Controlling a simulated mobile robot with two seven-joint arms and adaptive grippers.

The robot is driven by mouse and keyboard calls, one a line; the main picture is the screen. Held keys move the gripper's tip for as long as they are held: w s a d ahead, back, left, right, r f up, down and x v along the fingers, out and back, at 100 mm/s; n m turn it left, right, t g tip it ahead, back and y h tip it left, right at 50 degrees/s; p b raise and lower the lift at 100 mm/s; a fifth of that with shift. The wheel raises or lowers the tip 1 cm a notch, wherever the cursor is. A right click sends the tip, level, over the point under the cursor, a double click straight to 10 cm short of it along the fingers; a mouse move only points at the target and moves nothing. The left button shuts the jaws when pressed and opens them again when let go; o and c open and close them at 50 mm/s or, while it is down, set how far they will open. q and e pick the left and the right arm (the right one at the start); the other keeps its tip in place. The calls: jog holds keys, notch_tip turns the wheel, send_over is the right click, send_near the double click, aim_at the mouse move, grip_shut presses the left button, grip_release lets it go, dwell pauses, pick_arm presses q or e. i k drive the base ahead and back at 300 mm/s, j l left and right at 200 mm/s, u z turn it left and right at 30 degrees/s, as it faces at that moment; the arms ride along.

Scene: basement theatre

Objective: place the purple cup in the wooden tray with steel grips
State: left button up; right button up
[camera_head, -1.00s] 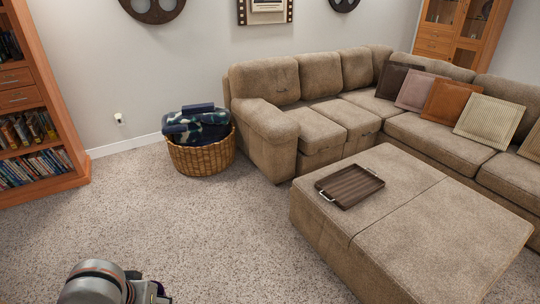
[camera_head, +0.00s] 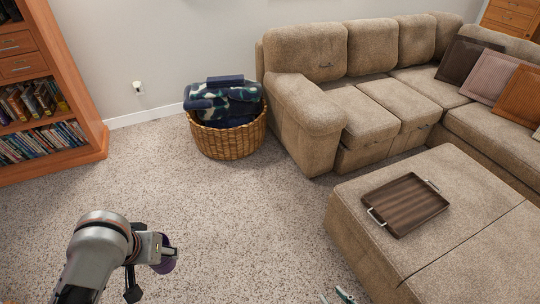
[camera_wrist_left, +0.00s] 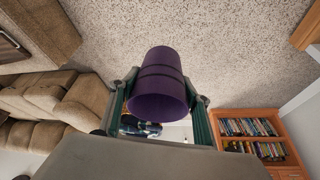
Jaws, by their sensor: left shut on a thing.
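The purple cup (camera_head: 168,262) is in my left gripper (camera_head: 152,266), above the carpet at the lower left of the head view. In the left wrist view the purple cup (camera_wrist_left: 160,85) sits between the two fingers, which are shut on it. The wooden tray with steel grips (camera_head: 404,205) lies on the ottoman, to the right of and apart from the cup, and looks empty. The tips of my right gripper (camera_head: 336,297) show at the bottom edge of the head view. They are apart with nothing seen between them; the rest is out of frame.
The beige ottoman (camera_head: 358,222) stands on the right, in front of the sectional sofa (camera_head: 305,105). A wicker basket (camera_head: 228,140) with blankets stands by the wall. A bookshelf (camera_head: 75,100) is at the left. Open carpet lies between my left gripper and the ottoman.

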aim_at(396, 195)
jog(key=i+z, duration=0.45)
jog(key=i+j+z, duration=0.1)
jog(key=i+z, duration=0.45)
jog(key=z, duration=0.3)
jog(key=i+z, duration=0.15)
jog(key=z, duration=0.25)
jog(key=i+j+z, duration=0.1)
jog(key=z, duration=1)
